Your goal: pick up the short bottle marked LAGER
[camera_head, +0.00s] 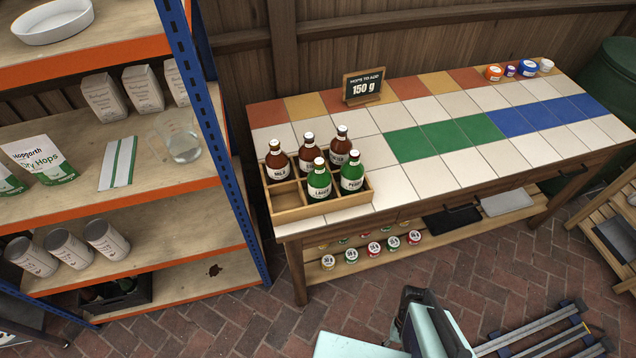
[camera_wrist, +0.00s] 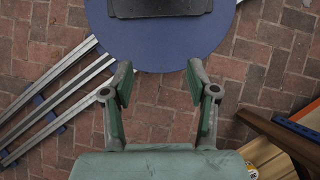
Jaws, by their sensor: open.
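The green bottle marked LAGER (camera_head: 319,184) stands upright in a wooden crate (camera_head: 292,214) on the tiled table, in the front row, middle, in the head view. A second green bottle (camera_head: 352,176) stands to its right. Brown bottles (camera_head: 277,163) stand behind and to the left. The crate wall hides the LAGER bottle's base. My gripper (camera_wrist: 160,85) is open and empty in the wrist view, pointing down over the brick floor. It is well away from the crate, and no bottle shows in the wrist view.
A hops sign (camera_head: 363,88) stands behind the crate. The tiles right of the crate are clear up to several small jars (camera_head: 512,70) at the far end. An orange and blue shelf (camera_head: 205,120) rises close to the table's left. A lower shelf (camera_head: 390,252) holds small tins.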

